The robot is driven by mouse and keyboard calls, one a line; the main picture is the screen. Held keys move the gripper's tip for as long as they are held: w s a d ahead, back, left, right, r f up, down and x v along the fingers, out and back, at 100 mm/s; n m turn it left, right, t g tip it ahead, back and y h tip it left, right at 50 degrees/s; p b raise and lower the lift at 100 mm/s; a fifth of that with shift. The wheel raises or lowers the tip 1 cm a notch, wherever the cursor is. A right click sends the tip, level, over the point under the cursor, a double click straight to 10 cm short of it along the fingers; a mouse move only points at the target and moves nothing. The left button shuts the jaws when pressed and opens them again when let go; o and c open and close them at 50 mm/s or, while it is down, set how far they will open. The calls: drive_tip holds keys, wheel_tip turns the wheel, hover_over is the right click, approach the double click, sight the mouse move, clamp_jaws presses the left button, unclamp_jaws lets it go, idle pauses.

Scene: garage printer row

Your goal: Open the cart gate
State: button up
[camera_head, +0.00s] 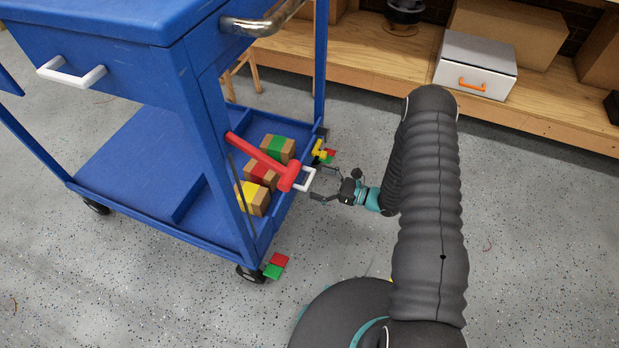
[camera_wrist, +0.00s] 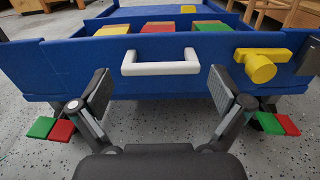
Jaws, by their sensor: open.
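The blue cart (camera_head: 130,170) stands at the left. Its low end panel, the gate (camera_wrist: 120,88), faces my gripper and carries a white U-shaped handle (camera_wrist: 160,63), also in the head view (camera_head: 307,180). A yellow latch (camera_wrist: 262,66) sits right of the handle in the wrist view, its arm pointing sideways; it is small in the head view (camera_head: 319,150). A red bar with a thick end (camera_head: 270,165) crosses the cart's end in the head view. My gripper (camera_head: 323,184) is open and empty, apart from the handle, its fingers (camera_wrist: 160,98) spread on either side of it.
Wooden boxes with red, green and yellow tops (camera_head: 278,147) lie behind the gate. Red and green plates (camera_head: 276,266) sit near the cart's wheels. A wooden bench (camera_head: 360,62) holds a white box (camera_head: 475,65). The floor at the right is clear.

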sight(310, 179)
drive_tip(key=shift+x, duration=1.7)
drive_tip(key=c, duration=1.3)
drive_tip(key=shift+d, duration=0.1)
